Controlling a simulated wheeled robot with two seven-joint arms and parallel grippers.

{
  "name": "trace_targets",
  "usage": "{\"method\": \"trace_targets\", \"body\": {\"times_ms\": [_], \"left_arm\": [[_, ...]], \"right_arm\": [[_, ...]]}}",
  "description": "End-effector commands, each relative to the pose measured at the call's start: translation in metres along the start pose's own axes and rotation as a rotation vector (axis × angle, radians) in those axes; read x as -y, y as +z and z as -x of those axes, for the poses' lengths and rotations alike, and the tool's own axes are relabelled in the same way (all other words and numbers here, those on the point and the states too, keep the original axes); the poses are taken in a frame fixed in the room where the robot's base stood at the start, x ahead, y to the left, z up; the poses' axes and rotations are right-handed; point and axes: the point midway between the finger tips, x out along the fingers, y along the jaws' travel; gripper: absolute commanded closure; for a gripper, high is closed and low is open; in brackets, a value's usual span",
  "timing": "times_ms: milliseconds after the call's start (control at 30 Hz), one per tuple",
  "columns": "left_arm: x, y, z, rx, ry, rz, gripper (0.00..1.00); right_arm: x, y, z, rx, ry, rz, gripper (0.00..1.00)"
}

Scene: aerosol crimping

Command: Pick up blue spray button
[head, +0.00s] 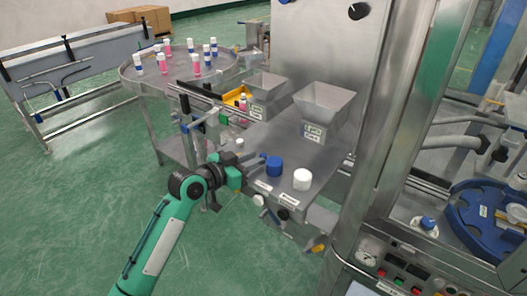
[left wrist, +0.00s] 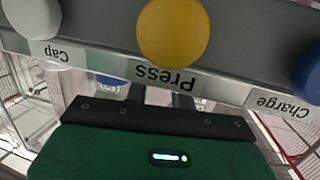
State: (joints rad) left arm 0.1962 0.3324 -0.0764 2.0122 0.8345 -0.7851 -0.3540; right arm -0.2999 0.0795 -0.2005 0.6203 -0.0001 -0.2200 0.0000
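A blue cylindrical piece (head: 274,165) stands upright on the grey steel worktop, with a white cylindrical piece (head: 302,179) to its right. I cannot tell for sure whether the blue piece is the spray button. My left gripper (head: 256,163) is at the worktop's left edge, its dark fingers pointing toward the blue piece from the left. The fingers look apart, with nothing seen between them. In the left wrist view, the gripper's green body and dark plate fill the bottom, and a blue patch (left wrist: 112,78) shows partly hidden behind the panel edge. My right gripper is out of view.
The left wrist view shows a panel with white (left wrist: 33,18), yellow (left wrist: 173,32) and blue (left wrist: 307,74) knobs labelled Cap, Press and Charge. A round table (head: 180,77) holds several pink bottles. A large machine stands on the right.

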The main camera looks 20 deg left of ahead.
Motion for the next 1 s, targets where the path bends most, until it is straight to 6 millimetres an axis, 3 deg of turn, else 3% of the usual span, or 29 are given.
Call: {"method": "trace_targets", "body": {"times_ms": [167, 433, 567, 1000], "left_arm": [[0.000, -0.001, -0.019, 0.000, -0.002, 0.002, 0.75], [0.000, 0.001, -0.021, 0.000, -0.002, 0.000, 0.75], [0.000, 0.001, -0.021, 0.000, -0.002, 0.000, 0.99], [0.000, -0.001, -0.021, -0.001, -0.002, -0.001, 1.00]], "right_arm": [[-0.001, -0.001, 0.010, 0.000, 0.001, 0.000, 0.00], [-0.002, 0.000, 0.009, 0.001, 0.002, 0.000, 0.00], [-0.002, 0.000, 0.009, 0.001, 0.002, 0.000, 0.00], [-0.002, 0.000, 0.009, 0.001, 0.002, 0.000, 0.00]]}}
